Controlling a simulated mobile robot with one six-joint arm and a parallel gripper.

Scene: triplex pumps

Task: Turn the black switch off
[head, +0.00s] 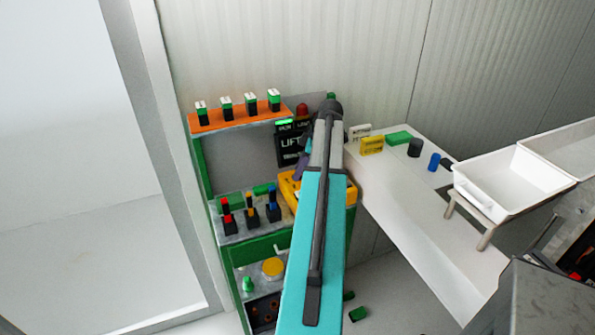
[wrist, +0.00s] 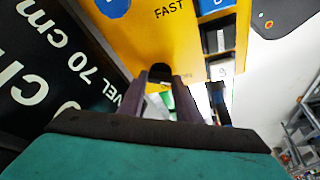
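A black switch (wrist: 161,74) sits at the edge of a yellow panel (wrist: 165,40) marked "FAST" in the wrist view. My gripper (wrist: 165,82) has its two purple-grey fingers apart, with the switch between or just beyond the tips. I cannot tell whether the fingers touch it. In the head view the yellow box (head: 288,188) stands on the green shelf, partly covered by my arm. A purple part of my gripper (head: 301,166) shows above the box, and the black switch is hidden there.
A black sign (head: 290,147) stands behind the box, close to my gripper. Several levered switches (head: 250,212) stand left of the box. An orange shelf (head: 238,121) is above. A white table (head: 405,200) with small blocks and a white bin (head: 510,183) is at right.

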